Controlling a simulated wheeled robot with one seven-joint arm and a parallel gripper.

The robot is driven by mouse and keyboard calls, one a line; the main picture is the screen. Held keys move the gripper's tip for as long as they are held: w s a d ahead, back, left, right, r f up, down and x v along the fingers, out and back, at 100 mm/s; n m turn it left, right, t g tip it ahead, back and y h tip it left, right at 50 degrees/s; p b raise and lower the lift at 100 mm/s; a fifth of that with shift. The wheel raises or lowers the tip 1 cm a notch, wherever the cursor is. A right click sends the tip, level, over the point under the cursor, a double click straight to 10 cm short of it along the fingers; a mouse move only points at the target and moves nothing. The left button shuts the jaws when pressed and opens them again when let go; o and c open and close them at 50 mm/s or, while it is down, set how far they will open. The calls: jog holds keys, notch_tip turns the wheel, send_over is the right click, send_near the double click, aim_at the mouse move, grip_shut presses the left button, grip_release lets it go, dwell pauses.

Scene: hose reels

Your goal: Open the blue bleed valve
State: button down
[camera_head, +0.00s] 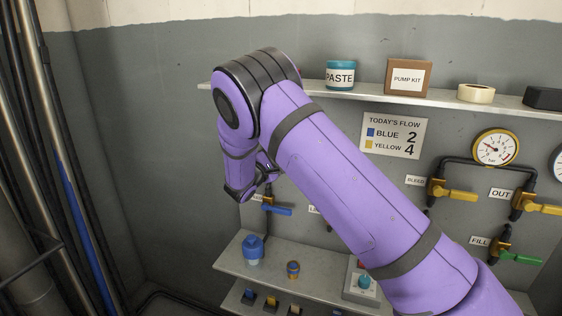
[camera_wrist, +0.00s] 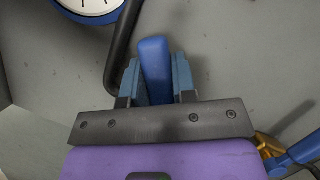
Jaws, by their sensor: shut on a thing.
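My gripper (camera_wrist: 156,72) is shut on a blue lever handle (camera_wrist: 154,60) in the wrist view, with one finger on each side of it. The handle points up in that view, and its valve body is hidden behind my gripper. No label shows on it, so I cannot read whether it is the bleed valve. In the head view my gripper (camera_head: 256,187) is at the wall, left of my forearm, and the held handle cannot be made out. Another blue-handled valve (camera_head: 277,210) sits just below it; a blue handle with brass fitting (camera_wrist: 298,155) shows at lower right in the wrist view.
A blue-rimmed gauge (camera_wrist: 92,8) and black pipe (camera_wrist: 122,45) are close to my gripper. A shelf (camera_head: 355,93) with paste and a box runs above. Yellow valves (camera_head: 460,195) and a gauge (camera_head: 496,147) are at right. A lower shelf (camera_head: 320,288) holds small parts.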

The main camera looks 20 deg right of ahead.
jog(key=n, duration=0.1)
jog(key=a+r+n+t, duration=0.1)
jog(key=n, duration=0.1)
jog(key=n+t, duration=0.1)
jog(key=shift+w+a+r+n, duration=0.2)
jog(key=shift+w+r+n, duration=0.05)
jog(key=shift+w+n, duration=0.15)
jog(key=n, duration=0.1)
jog(key=n+t, duration=0.1)
jog(key=a+n+y, duration=0.1)
jog(key=shift+w+r+n+t, duration=0.4)
jog(key=shift+w+a+r+n+t+y, duration=0.1)
jog(key=shift+w+a+n+t+y, duration=0.25)
jog(key=shift+n, duration=0.8)
jog(key=shift+w+a+r+n+t+y, duration=0.15)
jog(key=shift+a+n+t+y, duration=0.3)
jog(key=shift+n, duration=0.75)
jog(key=shift+w+a+n+t+y, duration=0.3)
jog(key=shift+n+t+y, duration=0.2)
jog(key=shift+n, duration=0.65)
jog(key=c, duration=0.9)
grip_release()
jog(key=shift+a, duration=0.1)
jog(key=v, duration=1)
jog(key=shift+s+a+f, duration=0.15)
jog(key=shift+s, duration=0.15)
